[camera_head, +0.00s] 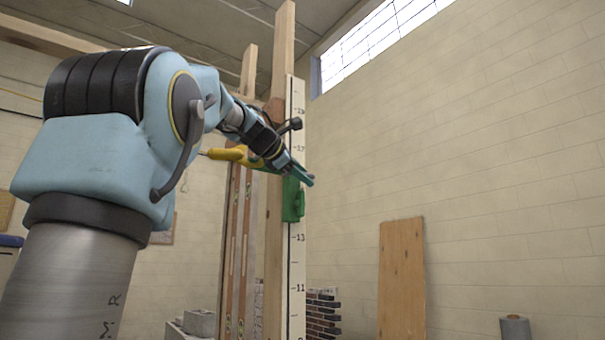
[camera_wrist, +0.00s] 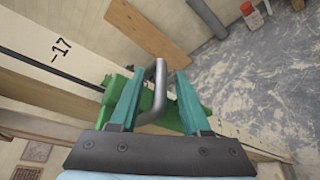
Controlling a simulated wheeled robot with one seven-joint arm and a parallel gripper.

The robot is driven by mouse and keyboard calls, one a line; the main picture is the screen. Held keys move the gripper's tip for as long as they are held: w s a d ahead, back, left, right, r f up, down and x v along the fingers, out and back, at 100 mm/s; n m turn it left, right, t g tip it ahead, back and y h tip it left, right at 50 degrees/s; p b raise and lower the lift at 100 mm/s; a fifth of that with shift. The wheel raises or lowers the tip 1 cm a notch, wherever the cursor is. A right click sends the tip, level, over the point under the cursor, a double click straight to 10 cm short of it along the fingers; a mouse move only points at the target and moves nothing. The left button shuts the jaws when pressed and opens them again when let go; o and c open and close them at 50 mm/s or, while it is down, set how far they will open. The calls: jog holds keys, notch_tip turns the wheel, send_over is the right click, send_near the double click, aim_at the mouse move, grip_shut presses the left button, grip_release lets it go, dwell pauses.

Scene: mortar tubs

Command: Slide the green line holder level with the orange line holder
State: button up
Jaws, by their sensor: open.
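The green line holder (camera_head: 292,200) sits on the white numbered scale strip of an upright post, just above the 13 mark in the head view. In the wrist view its green body (camera_wrist: 172,118) lies partly behind my fingers, and its bent grey metal handle (camera_wrist: 160,88) stands up between them. My gripper (camera_head: 304,178) is open at the holder's upper end, with one finger (camera_wrist: 150,84) on each side of the handle. A yellow-orange piece (camera_head: 232,154), apparently the orange line holder, shows farther left and higher in the picture, partly hidden by my arm.
The scale strip (camera_head: 297,265) runs up the timber post (camera_head: 273,250). Orange-brown levels (camera_head: 238,250) stand to its left. A brick stack (camera_head: 322,312), a leaning wooden board (camera_head: 401,280) and a grey roll (camera_head: 515,329) are to the right.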

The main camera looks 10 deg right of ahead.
grip_shut()
dwell(1.4)
